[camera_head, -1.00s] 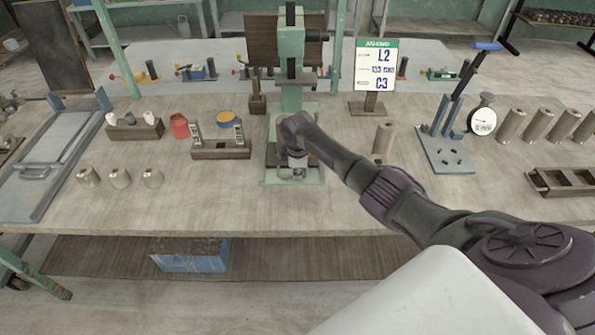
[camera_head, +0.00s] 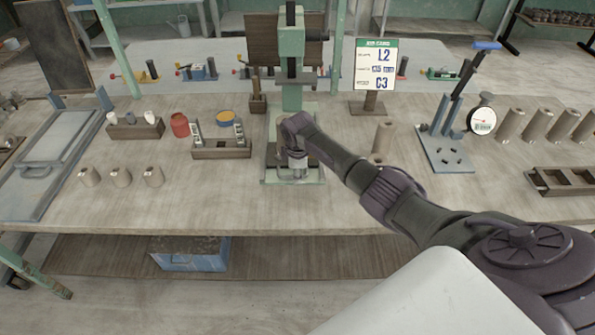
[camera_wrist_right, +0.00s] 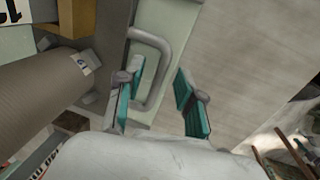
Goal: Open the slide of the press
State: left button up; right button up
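The green press (camera_head: 291,42) stands upright at the middle of the table, with its pale green base (camera_head: 312,173) reaching toward the front. My right gripper (camera_head: 296,172) is low over the front of this base, and my arm hides part of it. In the right wrist view, my right gripper (camera_wrist_right: 160,98) is open, with its two teal-padded fingers apart. A grey-green U-shaped handle (camera_wrist_right: 168,55) on a pale plate is by the left finger and reaches partly into the gap. I cannot tell whether it touches a finger. My left gripper is out of view.
A wooden holder (camera_head: 222,153) stands left of the press. A brown cylinder (camera_head: 382,138) and a sign (camera_head: 376,66) stand to its right. Several small cylinders (camera_head: 121,177) sit front left. The table front (camera_head: 230,205) is clear.

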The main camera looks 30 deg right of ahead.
notch_tip(320, 180, up, 12)
jog(key=s+a, duration=0.1)
jog(key=shift+s, duration=0.4)
jog(key=shift+f, duration=0.1)
